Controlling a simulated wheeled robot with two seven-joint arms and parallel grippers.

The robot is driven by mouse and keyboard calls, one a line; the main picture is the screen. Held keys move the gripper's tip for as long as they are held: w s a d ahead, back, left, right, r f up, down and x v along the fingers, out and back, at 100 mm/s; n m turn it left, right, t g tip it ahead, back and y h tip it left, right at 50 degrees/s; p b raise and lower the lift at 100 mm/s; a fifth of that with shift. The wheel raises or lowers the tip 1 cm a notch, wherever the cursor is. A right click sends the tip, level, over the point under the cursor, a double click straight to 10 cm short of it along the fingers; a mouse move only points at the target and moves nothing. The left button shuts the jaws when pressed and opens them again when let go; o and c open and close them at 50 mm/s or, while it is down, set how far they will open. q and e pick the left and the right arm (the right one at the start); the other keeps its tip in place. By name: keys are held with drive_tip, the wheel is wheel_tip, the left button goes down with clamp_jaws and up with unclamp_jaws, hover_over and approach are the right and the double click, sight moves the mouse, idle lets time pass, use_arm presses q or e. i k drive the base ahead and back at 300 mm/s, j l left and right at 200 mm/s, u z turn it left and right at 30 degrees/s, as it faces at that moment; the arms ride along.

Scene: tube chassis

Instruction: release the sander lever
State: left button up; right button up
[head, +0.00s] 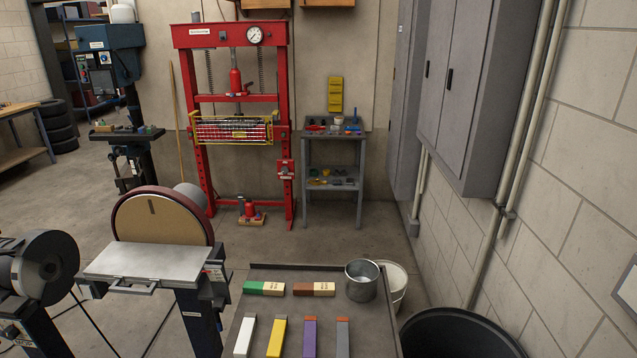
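The disc sander (162,220) stands at the lower left, with a large round brown disc facing me. Its flat grey work table (148,264) sits in front of the disc. A small grey bar-shaped handle (133,287) shows at the table's front edge; I cannot tell for sure that it is the lever, or its setting. A small control panel (215,273) is on the sander's right side. Neither of my grippers is in view.
A bench (263,272) at front centre holds several coloured bars and a metal cup (361,281). A bench grinder (45,262) stands at left. A black bin (460,335) and white bucket (396,285) are at right. A red press (235,110) stands behind; the floor between is open.

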sight(217, 317)
drive_tip(key=i+j+u, duration=0.2)
drive_tip(key=i+j, duration=0.2)
drive_tip(key=i+j+u, duration=0.25)
drive_tip(key=i, duration=0.25)
drive_tip(key=j, duration=0.1)
